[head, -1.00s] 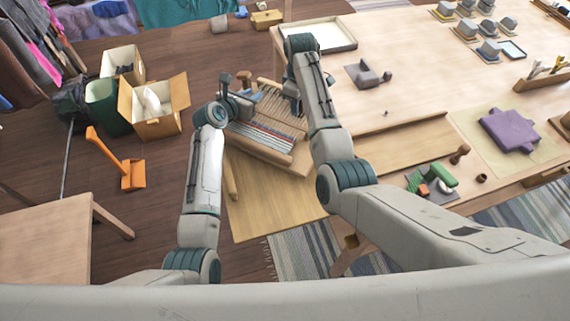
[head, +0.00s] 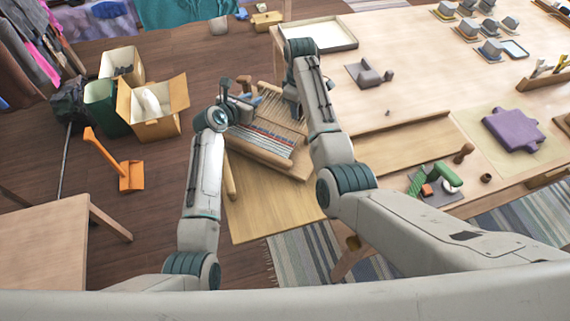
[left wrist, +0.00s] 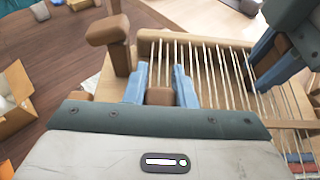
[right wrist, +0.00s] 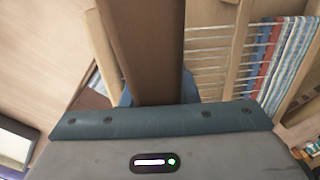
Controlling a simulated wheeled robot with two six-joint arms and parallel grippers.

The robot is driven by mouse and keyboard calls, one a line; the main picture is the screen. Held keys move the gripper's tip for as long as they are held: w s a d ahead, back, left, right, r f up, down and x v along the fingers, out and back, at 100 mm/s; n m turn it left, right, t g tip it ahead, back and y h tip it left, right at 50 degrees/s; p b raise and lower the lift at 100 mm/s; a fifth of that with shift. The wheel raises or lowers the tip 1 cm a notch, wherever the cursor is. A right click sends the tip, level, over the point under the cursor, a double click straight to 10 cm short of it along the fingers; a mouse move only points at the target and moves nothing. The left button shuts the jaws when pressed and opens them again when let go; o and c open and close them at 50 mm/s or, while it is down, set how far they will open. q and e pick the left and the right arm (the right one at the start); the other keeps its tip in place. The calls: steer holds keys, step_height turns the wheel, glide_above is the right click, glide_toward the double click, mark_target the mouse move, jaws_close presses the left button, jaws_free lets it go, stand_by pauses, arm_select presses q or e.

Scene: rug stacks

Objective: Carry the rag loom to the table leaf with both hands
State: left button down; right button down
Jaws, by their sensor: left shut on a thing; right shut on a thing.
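The rag loom (head: 262,142), a wooden frame with pale warp strings and red and blue woven strips, is over the far part of the pale wooden table leaf (head: 265,205). Whether it touches the leaf is hard to tell. My left gripper (head: 232,106) is shut on its left side; in the left wrist view blue fingers (left wrist: 160,92) grip a wooden piece beside the strings (left wrist: 222,75). My right gripper (head: 293,97) is at its far right side; in the right wrist view the fingers (right wrist: 158,95) close around a dark brown bar, with the loom's strips (right wrist: 270,60) beside it.
The big table (head: 420,60) stands right of the leaf, with a white-lined tray (head: 325,36), a grey piece (head: 368,74) and a purple cloth (head: 512,130). Left on the floor are an open carton (head: 155,108), a green bin (head: 105,107) and an orange tool (head: 130,176).

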arm_select(q)
steer(key=shift+w+f+b, duration=0.1)
steer(key=shift+f+b, duration=0.5)
steer(key=shift+b, duration=0.3)
arm_select(e)
steer(key=shift+w+f, duration=0.1)
steer(key=shift+f, duration=0.55)
arm_select(q)
steer(key=c, duration=1.4)
jaws_free()
steer(key=shift+s+f, duration=0.2)
steer(key=shift+f, duration=0.05)
arm_select(e)
steer(key=c, duration=1.3)
jaws_free()
steer(key=shift+f, duration=0.15)
arm_select(q)
steer(key=shift+o, duration=1)
steer(key=shift+s+r, duration=0.15)
arm_select(e)
steer(key=shift+o, duration=0.9)
steer(key=shift+s, duration=0.3)
arm_select(q)
steer(key=shift+s+r, duration=0.1)
steer(key=shift+r, duration=0.05)
arm_select(e)
steer(key=shift+s+r, duration=0.15)
steer(key=shift+r, duration=0.1)
steer(key=shift+f, duration=0.1)
steer(key=shift+w, duration=0.2)
